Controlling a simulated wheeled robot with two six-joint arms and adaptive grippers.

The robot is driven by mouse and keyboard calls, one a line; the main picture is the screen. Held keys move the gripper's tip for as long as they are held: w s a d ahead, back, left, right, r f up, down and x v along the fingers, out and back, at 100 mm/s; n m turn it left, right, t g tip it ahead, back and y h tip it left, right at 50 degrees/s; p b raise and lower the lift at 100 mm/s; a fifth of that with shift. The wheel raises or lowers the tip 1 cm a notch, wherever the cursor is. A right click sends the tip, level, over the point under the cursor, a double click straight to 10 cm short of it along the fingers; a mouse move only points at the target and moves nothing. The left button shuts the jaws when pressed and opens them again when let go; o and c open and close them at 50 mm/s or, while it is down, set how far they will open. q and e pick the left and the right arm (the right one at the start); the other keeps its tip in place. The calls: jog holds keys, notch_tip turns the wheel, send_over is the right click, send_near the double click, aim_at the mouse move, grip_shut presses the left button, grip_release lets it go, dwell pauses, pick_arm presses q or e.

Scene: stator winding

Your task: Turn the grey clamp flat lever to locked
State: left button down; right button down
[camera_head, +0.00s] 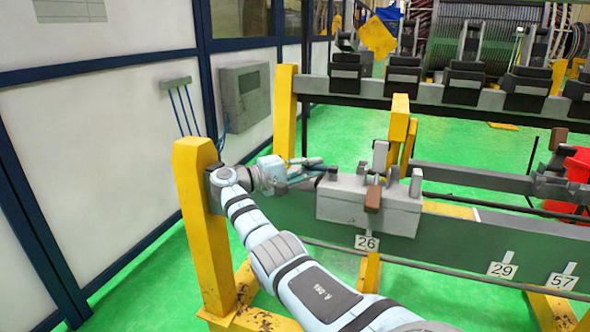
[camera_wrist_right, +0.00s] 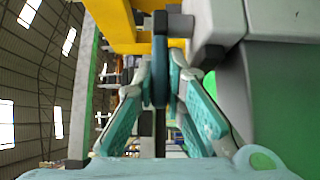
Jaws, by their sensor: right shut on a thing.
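The grey clamp (camera_head: 372,208) is a block on the long green beam, above the label 26. My right gripper (camera_head: 318,168) is at the clamp's left end, with its fingers pointing right toward it. In the right wrist view, my right gripper (camera_wrist_right: 160,78) has its two teal fingers closed on the two sides of a thin dark flat lever (camera_wrist_right: 160,50), seen edge-on and upright. The fingers hide part of the lever, and its angle is hard to tell in the head view. My left gripper is not in view.
A brown-tipped handle (camera_head: 372,198) hangs at the clamp's front. A yellow post (camera_head: 201,230) stands left of my right wrist, and another yellow post (camera_head: 285,112) is behind it. A grey wall box (camera_head: 245,97) is farther back. Green floor lies open between the beams.

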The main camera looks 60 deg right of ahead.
jog(key=shift+d, duration=0.1)
dwell(0.4)
jog(key=c, duration=1.9)
grip_release()
jog(key=shift+s, duration=0.1)
